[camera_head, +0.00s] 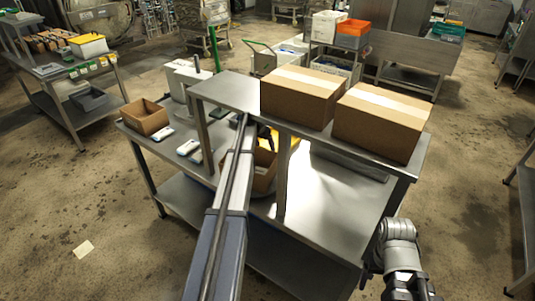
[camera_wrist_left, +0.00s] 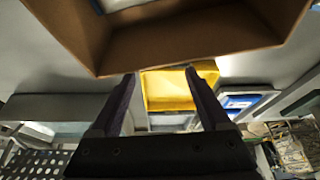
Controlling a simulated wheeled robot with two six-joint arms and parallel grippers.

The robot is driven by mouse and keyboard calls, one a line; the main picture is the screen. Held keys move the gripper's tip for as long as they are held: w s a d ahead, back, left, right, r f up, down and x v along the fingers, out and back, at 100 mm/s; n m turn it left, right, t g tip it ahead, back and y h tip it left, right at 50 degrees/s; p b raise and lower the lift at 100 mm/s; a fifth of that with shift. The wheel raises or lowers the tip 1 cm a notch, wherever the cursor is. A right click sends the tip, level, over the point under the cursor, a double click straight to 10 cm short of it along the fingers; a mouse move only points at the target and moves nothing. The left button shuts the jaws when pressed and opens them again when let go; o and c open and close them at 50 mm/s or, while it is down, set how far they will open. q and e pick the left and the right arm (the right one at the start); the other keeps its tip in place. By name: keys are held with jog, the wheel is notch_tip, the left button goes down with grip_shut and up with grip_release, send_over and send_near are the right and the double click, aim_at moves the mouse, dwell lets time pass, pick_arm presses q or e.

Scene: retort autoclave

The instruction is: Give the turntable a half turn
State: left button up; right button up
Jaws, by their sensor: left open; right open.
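My left arm reaches under the raised shelf, where the left gripper (camera_head: 266,136) is mostly hidden in the head view. In the left wrist view the left gripper (camera_wrist_left: 162,82) is open, with two dark fingers apart. An open cardboard box (camera_head: 263,178) stands under the shelf beside my arm; its brown wall (camera_wrist_left: 190,45) fills the top of the wrist view, close to the fingertips. A yellow thing (camera_wrist_left: 168,92) shows between and beyond the fingers. A grey rounded edge under the box may be the turntable (camera_head: 262,206); most of it is hidden. My right arm is at the lower right; its fingers are not visible.
Two closed cartons (camera_head: 302,95) (camera_head: 381,121) stand on the raised shelf (camera_head: 232,92). A shelf post (camera_head: 283,180) stands right of my left arm. A small open box (camera_head: 146,116) and several small packs lie on the left of the bench. The bench's right part (camera_head: 330,205) is clear.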

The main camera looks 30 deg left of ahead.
pick_arm(q)
jog(key=b+x, duration=0.6)
jog(key=x, duration=0.1)
jog(key=shift+w+f+b, duration=0.15)
jog(key=shift+f+b, duration=0.15)
jog(key=shift+b, duration=0.05)
jog(key=shift+r, duration=0.1)
jog(key=shift+c, duration=0.2)
grip_shut()
dwell(0.9)
